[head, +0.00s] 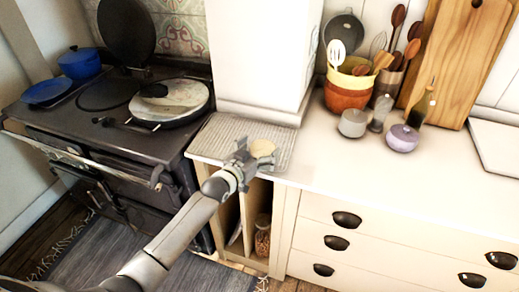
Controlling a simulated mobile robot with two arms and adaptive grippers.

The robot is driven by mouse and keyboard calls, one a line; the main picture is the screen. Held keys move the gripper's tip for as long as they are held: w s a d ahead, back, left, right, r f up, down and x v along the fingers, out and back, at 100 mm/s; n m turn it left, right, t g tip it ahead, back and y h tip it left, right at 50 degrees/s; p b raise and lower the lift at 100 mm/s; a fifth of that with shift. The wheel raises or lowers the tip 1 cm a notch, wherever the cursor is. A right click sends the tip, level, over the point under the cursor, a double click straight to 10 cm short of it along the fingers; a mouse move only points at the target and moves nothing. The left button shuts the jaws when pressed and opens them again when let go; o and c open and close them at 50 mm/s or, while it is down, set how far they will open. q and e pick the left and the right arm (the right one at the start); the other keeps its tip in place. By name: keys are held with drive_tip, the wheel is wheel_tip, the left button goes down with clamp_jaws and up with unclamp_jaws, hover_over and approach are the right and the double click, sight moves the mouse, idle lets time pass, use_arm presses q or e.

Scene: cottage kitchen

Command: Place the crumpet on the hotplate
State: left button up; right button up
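The crumpet (263,147) is a small, round, pale tan piece at the ribbed grey board (222,134) on the counter left of the drawers. My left gripper (254,154) is right at the crumpet's near side. Its fingers look spread apart, and part of the crumpet is hidden behind them. I cannot tell whether they touch it. The dark range stove at the left has a bare dark hotplate (104,96) with its round lid (127,32) raised behind it. A round silver cover (170,99) lies on the stove's right side. My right gripper is out of view.
A blue pot (80,63) and a blue dish (46,91) stand at the stove's left. A white wall block (262,50) rises behind the board. Utensil pots (347,98), small jars and a wooden board (462,50) stand at the counter's back. The front counter is clear.

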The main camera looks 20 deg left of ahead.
use_arm(q)
drive_tip(key=shift+f, duration=0.1)
drive_tip(key=shift+f+b, duration=0.2)
drive_tip(key=shift+b, duration=0.2)
drive_tip(key=b+v, duration=0.1)
drive_tip(key=v, duration=1)
drive_tip(key=shift+b, duration=0.4)
drive_tip(key=shift+w+a, duration=0.1)
drive_tip(key=shift+a, duration=0.05)
